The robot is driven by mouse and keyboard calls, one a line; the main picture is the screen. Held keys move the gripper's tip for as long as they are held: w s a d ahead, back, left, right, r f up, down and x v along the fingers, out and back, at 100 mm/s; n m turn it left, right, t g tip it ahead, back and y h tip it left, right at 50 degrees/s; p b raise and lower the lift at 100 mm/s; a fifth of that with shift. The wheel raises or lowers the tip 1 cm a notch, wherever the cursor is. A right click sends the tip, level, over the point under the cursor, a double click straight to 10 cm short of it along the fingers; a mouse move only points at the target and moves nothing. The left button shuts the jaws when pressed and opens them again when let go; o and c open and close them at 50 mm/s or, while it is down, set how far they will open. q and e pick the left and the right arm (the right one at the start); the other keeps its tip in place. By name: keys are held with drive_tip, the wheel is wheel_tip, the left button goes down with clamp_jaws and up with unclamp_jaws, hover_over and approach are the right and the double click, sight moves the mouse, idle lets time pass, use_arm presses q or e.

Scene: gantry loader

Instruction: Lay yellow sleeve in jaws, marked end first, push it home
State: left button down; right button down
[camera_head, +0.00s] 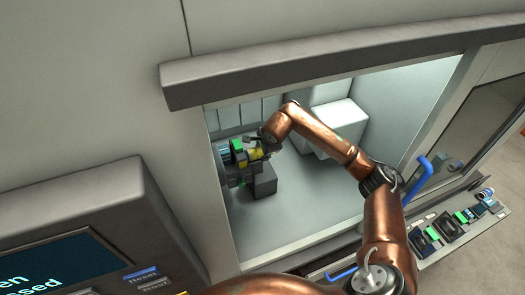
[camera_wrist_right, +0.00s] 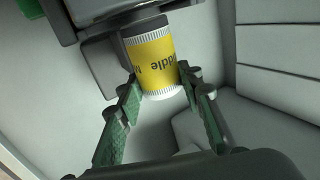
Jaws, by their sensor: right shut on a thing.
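In the head view the yellow sleeve (camera_head: 256,154) is small, at the dark chuck (camera_head: 225,166) with green parts on the left inside the machine. My right gripper (camera_wrist_right: 158,88) is shut on the sleeve near its close end. In the head view my right gripper (camera_head: 267,148) is right beside the chuck. The sleeve's far end meets the dark jaws (camera_wrist_right: 105,65); how deep it sits is hard to tell. My left gripper is out of view.
A dark block (camera_head: 264,181) stands below the chuck. A white box (camera_head: 340,122) is at the back of the enclosure. The door opening has a thick grey top beam (camera_head: 300,72). Blue handles (camera_head: 420,180) and a tray of several parts are at right; a control panel (camera_head: 70,265) is at left.

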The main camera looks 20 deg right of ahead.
sight(251, 154)
drive_tip(key=shift+w+a+b, duration=0.15)
drive_tip(key=shift+a+b, duration=0.2)
drive_tip(key=shift+a, duration=2.2)
idle(0.4)
drive_tip(key=c, duration=1.3)
unclamp_jaws()
drive_tip(key=shift+o, duration=0.2)
drive_tip(key=shift+r, duration=0.1)
drive_tip(key=v, duration=1.2)
drive_tip(key=shift+d, duration=0.1)
